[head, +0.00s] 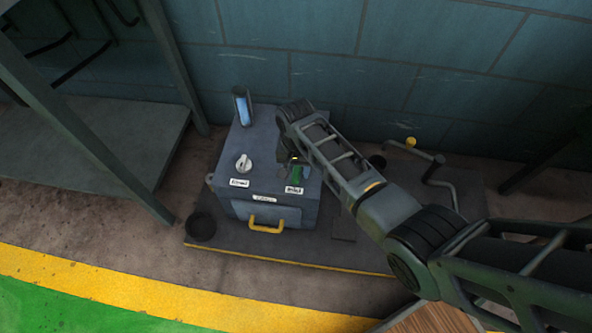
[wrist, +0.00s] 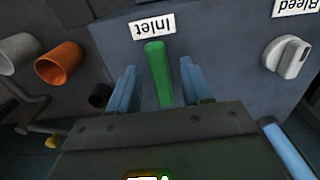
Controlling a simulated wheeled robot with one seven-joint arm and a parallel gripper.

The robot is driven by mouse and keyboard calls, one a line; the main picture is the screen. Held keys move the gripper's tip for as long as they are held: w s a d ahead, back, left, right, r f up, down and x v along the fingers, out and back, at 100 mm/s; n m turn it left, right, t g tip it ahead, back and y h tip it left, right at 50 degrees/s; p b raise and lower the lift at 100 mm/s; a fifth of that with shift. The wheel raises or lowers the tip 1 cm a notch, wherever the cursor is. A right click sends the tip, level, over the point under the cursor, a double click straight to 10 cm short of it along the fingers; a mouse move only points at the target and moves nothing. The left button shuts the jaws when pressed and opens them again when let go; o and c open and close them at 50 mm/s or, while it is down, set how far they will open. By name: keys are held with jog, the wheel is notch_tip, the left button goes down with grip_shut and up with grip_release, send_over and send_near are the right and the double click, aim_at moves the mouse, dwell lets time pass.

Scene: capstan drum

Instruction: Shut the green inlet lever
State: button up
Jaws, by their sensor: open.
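The green inlet lever (head: 296,175) is on top of the blue-grey box (head: 232,203), towards its right front corner, behind a white label. In the wrist view the lever (wrist: 158,75) is a straight green bar beside the label "Inlet" (wrist: 152,25). My gripper (wrist: 158,68) is open, with one blue finger on each side of the lever. Gaps show between the lever and both fingers. In the head view my gripper (head: 293,158) is mostly hidden by my own arm, just behind the lever.
A white knob (head: 243,163), labelled "Bleed" in the wrist view, and a blue gauge tube (head: 242,106) stand left on the box. A yellow handle (head: 265,224) is on its front. Orange (wrist: 58,64) and grey pipe ends show beside the box. A yellow-knobbed crank (head: 411,143) stands right.

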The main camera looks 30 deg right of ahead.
jog(key=shift+f, duration=0.1)
jog(key=shift+c, duration=0.4)
grip_shut()
